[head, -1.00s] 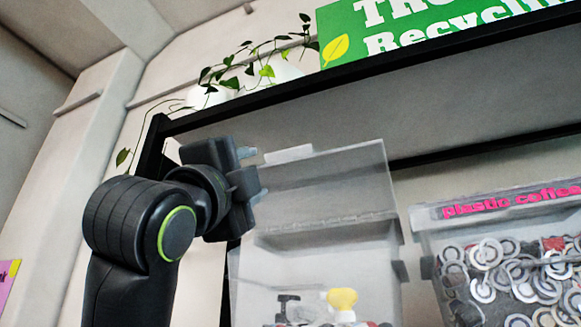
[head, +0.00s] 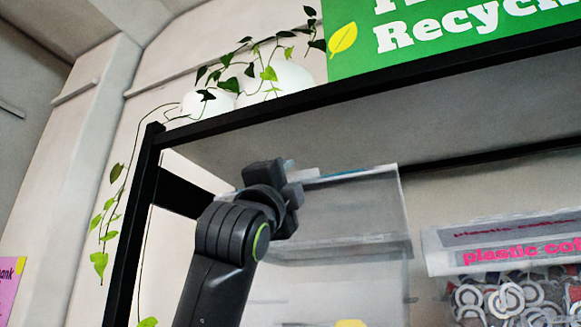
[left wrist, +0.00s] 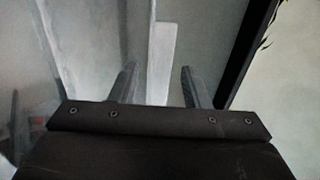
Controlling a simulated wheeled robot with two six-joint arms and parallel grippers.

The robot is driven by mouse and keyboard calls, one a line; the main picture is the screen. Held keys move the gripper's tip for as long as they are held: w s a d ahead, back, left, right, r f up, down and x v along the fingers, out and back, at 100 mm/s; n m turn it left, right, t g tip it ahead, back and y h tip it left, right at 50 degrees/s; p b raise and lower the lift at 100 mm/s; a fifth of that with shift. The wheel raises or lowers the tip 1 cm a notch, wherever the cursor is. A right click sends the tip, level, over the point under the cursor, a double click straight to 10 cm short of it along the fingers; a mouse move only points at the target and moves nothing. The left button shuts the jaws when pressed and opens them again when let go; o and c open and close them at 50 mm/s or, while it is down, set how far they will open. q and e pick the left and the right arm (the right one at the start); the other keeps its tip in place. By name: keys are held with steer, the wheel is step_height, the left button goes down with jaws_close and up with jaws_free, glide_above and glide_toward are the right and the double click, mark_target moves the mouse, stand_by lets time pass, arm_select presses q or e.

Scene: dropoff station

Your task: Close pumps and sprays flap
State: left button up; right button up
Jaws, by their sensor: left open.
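The pumps and sprays flap (head: 355,205) is a clear grey panel standing raised above its translucent bin (head: 345,285). A yellow pump top (head: 350,323) just shows at the bottom edge of the head view. My left gripper (head: 291,180) is at the flap's upper left side, its fingers open. In the left wrist view, the two fingers of my left gripper (left wrist: 160,80) stand apart, with a pale upright strip (left wrist: 162,45) seen between them, likely the flap's edge. I cannot tell whether they touch it. My right gripper is not in view.
A second bin, labelled plastic coffee (head: 510,290), holds several round lids at the right. A black shelf frame (head: 400,80) runs above the bins, with a green sign (head: 460,30) and a trailing plant (head: 240,75) on top. A black post (head: 135,220) stands left.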

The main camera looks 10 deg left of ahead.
arm_select(q)
steer(key=shift+w+d+r, duration=0.1)
steer(key=shift+w+r, duration=0.2)
steer(key=shift+w, duration=0.1)
steer(key=shift+c, duration=0.4)
jaws_close()
